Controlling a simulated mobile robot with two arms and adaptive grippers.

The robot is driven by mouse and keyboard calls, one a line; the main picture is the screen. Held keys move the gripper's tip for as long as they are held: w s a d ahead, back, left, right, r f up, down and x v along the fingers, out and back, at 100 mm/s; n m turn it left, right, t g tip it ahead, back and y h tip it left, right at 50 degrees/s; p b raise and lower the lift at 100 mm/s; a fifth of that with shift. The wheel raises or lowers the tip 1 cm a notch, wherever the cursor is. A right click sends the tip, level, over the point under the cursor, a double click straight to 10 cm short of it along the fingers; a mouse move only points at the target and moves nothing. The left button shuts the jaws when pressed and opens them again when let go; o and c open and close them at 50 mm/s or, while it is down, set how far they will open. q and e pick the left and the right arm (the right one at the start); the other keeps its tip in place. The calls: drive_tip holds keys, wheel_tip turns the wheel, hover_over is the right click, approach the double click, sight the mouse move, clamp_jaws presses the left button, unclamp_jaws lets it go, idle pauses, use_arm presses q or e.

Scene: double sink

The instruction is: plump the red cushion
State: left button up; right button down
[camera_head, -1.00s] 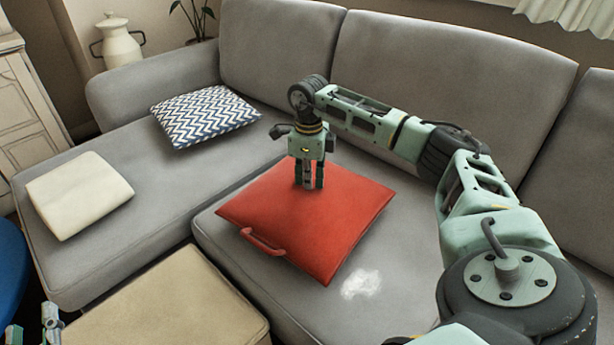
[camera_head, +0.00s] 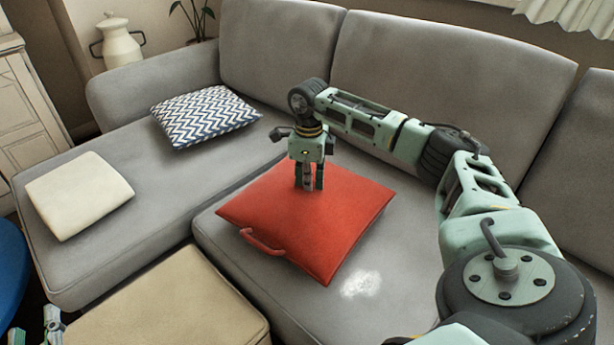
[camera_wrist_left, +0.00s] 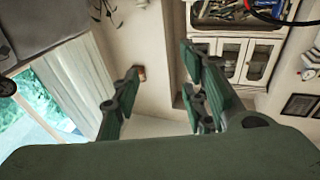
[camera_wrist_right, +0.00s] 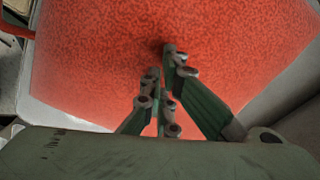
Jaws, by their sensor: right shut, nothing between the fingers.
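The red cushion (camera_head: 312,228) lies flat on the grey sofa seat, with a red handle loop (camera_head: 262,243) on its front left edge. My right gripper (camera_head: 309,187) points straight down at the cushion's back half, shut and empty, with its fingertips at the cushion's surface. In the right wrist view the cushion (camera_wrist_right: 110,60) fills most of the picture, with a dark dent or shadow by the fingertips (camera_wrist_right: 162,62). My left gripper (camera_wrist_left: 160,85) is open and empty in the left wrist view, away from the sofa.
A blue-and-white zigzag cushion (camera_head: 205,117) and a cream cushion (camera_head: 78,194) lie on the sofa's left part. A beige ottoman (camera_head: 170,305) stands in front. A white patch (camera_head: 360,284) marks the seat right of the red cushion.

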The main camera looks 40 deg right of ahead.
drive_tip(key=shift+f, duration=0.25)
use_arm(q)
drive_tip(key=shift+d+r+t, duration=0.1)
drive_tip(key=shift+r+t, duration=0.2)
drive_tip(key=shift+r, duration=0.2)
use_arm(e)
drive_tip(key=shift+r+p, duration=0.8)
use_arm(q)
wheel_tip(320, 180, down, 9)
drive_tip(key=s+a+g+y, duration=0.1)
drive_tip(key=g, duration=0.4)
drive_tip(key=shift+a+y, duration=0.25)
drive_tip(key=shift+y, duration=0.05)
drive_tip(key=shift+r, duration=0.1)
